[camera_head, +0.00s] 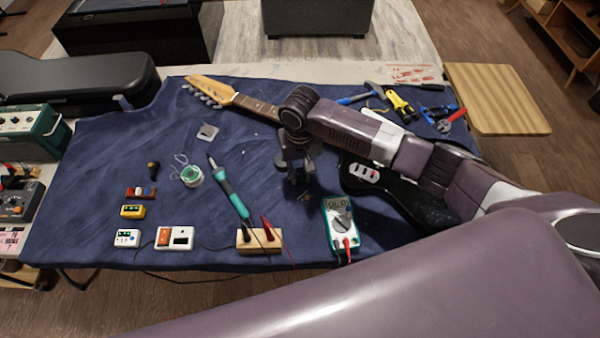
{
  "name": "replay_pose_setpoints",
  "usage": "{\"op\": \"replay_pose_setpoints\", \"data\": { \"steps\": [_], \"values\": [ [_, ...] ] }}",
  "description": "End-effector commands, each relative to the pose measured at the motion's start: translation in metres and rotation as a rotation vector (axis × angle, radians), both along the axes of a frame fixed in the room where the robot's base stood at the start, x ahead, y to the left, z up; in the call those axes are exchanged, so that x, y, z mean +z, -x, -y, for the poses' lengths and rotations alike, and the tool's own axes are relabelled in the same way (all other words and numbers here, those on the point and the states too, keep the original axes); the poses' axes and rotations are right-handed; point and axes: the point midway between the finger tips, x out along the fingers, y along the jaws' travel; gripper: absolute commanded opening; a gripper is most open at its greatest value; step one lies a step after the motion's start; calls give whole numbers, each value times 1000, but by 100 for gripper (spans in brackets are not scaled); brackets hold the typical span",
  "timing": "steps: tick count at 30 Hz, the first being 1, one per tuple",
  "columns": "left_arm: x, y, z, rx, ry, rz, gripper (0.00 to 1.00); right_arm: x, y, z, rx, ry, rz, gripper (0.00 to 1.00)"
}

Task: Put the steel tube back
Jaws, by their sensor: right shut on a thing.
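My right gripper (299,178) points down over the blue mat (110,185), left of the guitar body. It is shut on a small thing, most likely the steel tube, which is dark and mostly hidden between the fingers. I cannot make out its shape, or whether it touches the mat. No other steel tube stands out on the mat. My left gripper is not in view.
The electric guitar (258,106) lies under my right arm. A wooden block (259,240), a teal soldering iron (230,186) and a multimeter (341,224) are near the gripper. Pliers (402,106) lie back right. Small pedals (175,238) sit front left. The mat's left middle is fairly clear.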

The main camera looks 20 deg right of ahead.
Motion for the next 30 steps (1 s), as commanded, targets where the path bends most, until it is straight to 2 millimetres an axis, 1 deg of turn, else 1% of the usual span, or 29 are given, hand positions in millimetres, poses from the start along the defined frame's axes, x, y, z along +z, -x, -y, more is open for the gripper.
{"op": "replay_pose_setpoints", "data": {
  "steps": [8,9,13,14,23,26,29,30],
  "values": [
    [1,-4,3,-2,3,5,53,-2,0,0,0,0,-1,0],
    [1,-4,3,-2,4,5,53,-3,0,0,0,0,-1,18],
    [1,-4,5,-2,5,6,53,-3,0,0,0,0,-1,32],
    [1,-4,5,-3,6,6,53,-2,0,0,0,0,-1,34],
    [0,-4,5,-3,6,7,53,0,0,0,0,1,1,34],
    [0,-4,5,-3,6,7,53,8,-1,0,0,1,2,34],
    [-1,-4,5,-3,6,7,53,25,-1,0,1,0,3,34],
    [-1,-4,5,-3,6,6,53,33,-1,0,2,-1,4,34]
  ]
}}
